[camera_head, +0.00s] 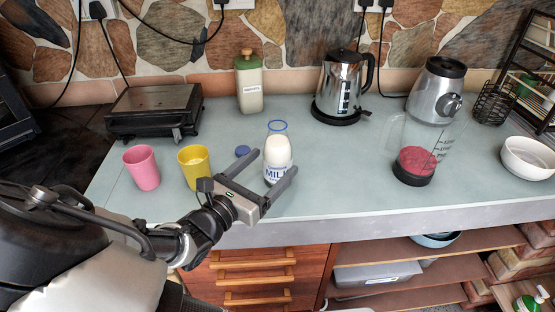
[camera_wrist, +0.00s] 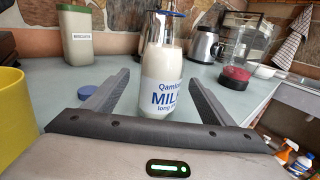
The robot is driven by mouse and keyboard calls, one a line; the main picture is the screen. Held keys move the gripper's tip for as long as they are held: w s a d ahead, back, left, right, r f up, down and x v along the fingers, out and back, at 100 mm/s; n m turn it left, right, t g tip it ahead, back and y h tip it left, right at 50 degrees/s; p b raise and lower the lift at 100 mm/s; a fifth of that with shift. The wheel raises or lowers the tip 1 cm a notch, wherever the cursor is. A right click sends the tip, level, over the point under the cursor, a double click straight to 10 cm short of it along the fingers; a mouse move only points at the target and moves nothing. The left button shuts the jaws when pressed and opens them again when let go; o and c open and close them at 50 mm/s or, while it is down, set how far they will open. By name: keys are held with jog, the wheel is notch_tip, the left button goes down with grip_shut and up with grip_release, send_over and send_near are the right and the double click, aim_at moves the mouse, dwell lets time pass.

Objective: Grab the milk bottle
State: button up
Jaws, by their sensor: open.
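The milk bottle (camera_head: 278,155) is clear glass with white milk, a blue rim and a blue MILK label. It stands upright near the front of the counter. My gripper (camera_head: 268,172) is open, its two fingers pointing toward the bottle from the front left. In the wrist view the bottle (camera_wrist: 162,75) stands just beyond and between the fingertips of the gripper (camera_wrist: 157,80). I cannot tell whether either finger touches it. A blue cap (camera_head: 243,151) lies on the counter left of the bottle.
A yellow cup (camera_head: 194,168) and a pink cup (camera_head: 142,168) stand left of my gripper. A green-lidded canister (camera_head: 249,85) and a kettle (camera_head: 340,85) stand behind. A blender jug (camera_head: 416,150) is to the right. The counter (camera_head: 335,170) between bottle and jug is clear.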

aim_at(278, 156)
jog(key=shift+r+b+x, duration=0.2)
jog(key=shift+b+x, duration=0.1)
jog(key=shift+x, duration=1.6)
jog(key=c, duration=1.7)
